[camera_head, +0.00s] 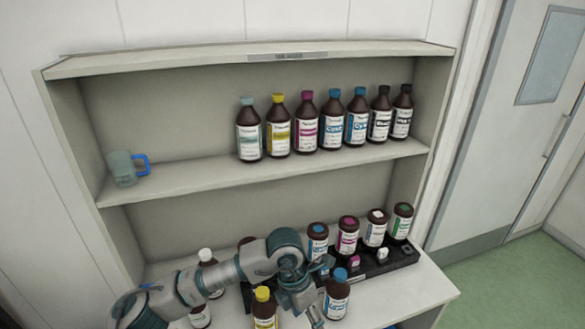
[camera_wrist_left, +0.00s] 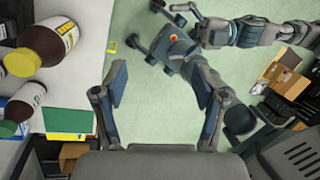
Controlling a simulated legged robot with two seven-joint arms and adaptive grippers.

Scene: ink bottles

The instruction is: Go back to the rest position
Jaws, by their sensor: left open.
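My left arm comes in from the lower left in the head view. Its gripper (camera_head: 303,290) hangs over the lower shelf front, between a yellow-capped bottle (camera_head: 264,312) and a blue-capped bottle (camera_head: 337,298). I cannot tell from the head view whether it touches either one. I cannot clearly make out my right gripper there.
Several brown bottles (camera_head: 331,129) and a mug (camera_head: 121,168) stand on the upper shelf. A black rack (camera_head: 372,268) with several bottles sits behind the gripper. White-capped bottles stand partly hidden behind my arm. Green floor (camera_head: 520,285) is open at right. Boxes (camera_wrist_left: 280,68) show in the wrist view.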

